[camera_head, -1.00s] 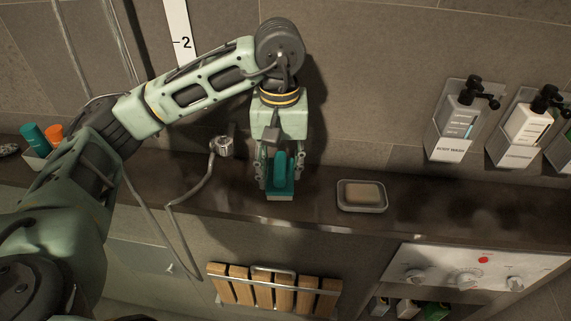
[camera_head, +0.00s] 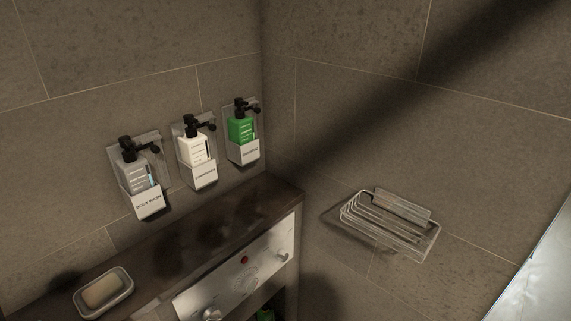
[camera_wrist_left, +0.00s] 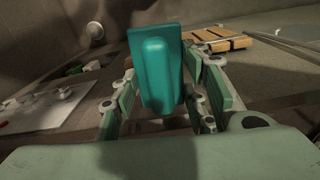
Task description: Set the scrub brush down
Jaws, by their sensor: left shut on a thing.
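The teal scrub brush (camera_wrist_left: 156,65) stands between the fingers of my left gripper (camera_wrist_left: 158,100) in the left wrist view. The gripper is shut on it, and the brush sticks out beyond the fingertips. Neither the brush nor my left gripper shows in the head view now. The dark shelf (camera_head: 180,245) runs along the tiled wall in the head view. My right gripper is in neither view.
A soap dish (camera_head: 125,289) with a soap bar (camera_head: 104,290) sits on the shelf. Wall dispensers hold a grey bottle (camera_head: 140,174), a white bottle (camera_head: 196,149) and a green bottle (camera_head: 240,131). An empty wire basket (camera_head: 390,225) hangs on the right wall. The shelf's right end looks clear.

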